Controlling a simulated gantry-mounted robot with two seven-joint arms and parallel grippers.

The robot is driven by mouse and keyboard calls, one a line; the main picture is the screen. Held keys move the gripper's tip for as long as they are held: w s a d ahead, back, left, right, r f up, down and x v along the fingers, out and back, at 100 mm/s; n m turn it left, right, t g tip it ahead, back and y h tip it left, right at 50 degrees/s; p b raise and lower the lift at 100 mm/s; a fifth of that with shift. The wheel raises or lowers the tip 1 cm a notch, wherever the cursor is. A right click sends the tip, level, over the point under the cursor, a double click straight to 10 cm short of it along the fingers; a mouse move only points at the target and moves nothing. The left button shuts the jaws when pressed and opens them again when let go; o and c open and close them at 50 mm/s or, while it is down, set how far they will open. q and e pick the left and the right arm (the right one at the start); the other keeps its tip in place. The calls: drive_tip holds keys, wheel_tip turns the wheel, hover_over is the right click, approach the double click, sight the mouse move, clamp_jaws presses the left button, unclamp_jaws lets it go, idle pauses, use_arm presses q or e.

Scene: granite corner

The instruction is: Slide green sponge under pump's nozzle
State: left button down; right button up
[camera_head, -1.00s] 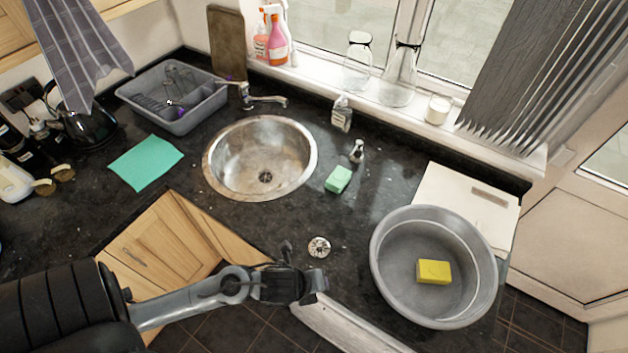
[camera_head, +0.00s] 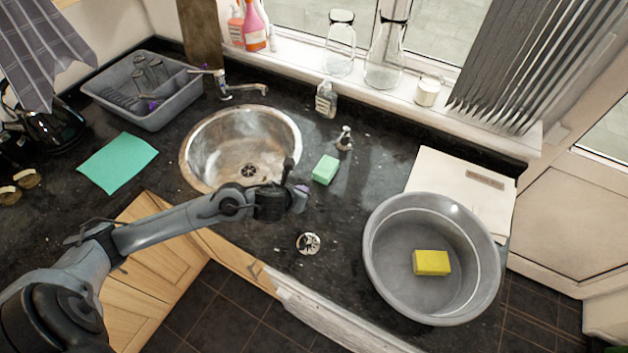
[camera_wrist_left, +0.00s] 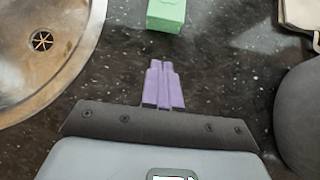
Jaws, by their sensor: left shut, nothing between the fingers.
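The green sponge (camera_head: 326,169) lies on the dark counter to the right of the sink. It also shows at the top of the left wrist view (camera_wrist_left: 166,13). The small pump (camera_head: 345,138) stands just behind the sponge and a little to its right; the sponge looks to be in front of it. My left gripper (camera_head: 302,192) is over the counter, in front of the sponge and slightly to its left, apart from it. In the left wrist view its purple fingers (camera_wrist_left: 163,84) are together, empty, and point toward the sponge. My right gripper is not in view.
The round sink (camera_head: 242,148) is left of the gripper. A clear soap bottle (camera_head: 326,100) stands behind the pump. A grey basin (camera_head: 378,265) holding a yellow sponge (camera_head: 431,262) is at right. A round metal drain piece (camera_head: 308,243) lies in front. Counter around the green sponge is clear.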

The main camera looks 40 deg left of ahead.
sight(319, 178)
use_arm(q)
drive_tip(key=x, duration=0.5)
drive_tip(key=w, duration=0.1)
drive_tip(key=w+p, duration=0.1)
drive_tip(key=w, duration=0.1)
drive_tip(key=shift+a+r, duration=0.15)
drive_tip(key=shift+a, duration=0.1)
drive_tip(key=shift+w+a, duration=0.1)
drive_tip(key=shift+w, duration=0.35)
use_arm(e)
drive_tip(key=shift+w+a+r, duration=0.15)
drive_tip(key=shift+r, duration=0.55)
